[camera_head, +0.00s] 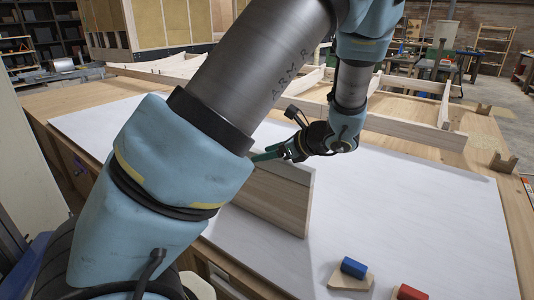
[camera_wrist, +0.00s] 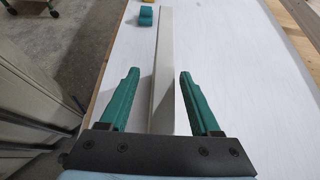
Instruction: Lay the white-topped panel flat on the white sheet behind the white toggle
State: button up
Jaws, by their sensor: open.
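The white-topped panel (camera_head: 275,198) stands on edge on the white sheet (camera_head: 420,205), its wooden face toward the head camera. My arm hides its left part. In the wrist view, its pale top edge (camera_wrist: 166,60) runs away from me between the fingers of my gripper (camera_wrist: 160,75). My gripper is open, with a gap to the panel on each side; the right finger looks nearer. In the head view, a teal finger of my gripper (camera_head: 268,156) shows by the panel's upper edge. I cannot make out a white toggle in either view.
A blue block (camera_head: 354,267) on a wooden base and a red block (camera_head: 411,292) sit at the front of the sheet. A teal object (camera_wrist: 146,16) lies near the panel's far end. A wooden frame (camera_head: 417,130) lies behind. The sheet's right side is clear.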

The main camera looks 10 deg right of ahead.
jog(key=b+v, duration=0.2)
jog(key=v, duration=1)
jog(key=s+a+f+n+g+h, duration=0.2)
jog(key=a+f+n+g+h, duration=0.1)
jog(key=a+n, duration=1)
jog(key=s+a+f+n+g+h, duration=0.2)
jog(key=a+f+n+g+h, duration=0.2)
jog(key=a+n, duration=0.9)
jog(key=shift+f+h, duration=0.35)
jog(key=shift+h, duration=0.25)
jog(key=shift+a, duration=0.1)
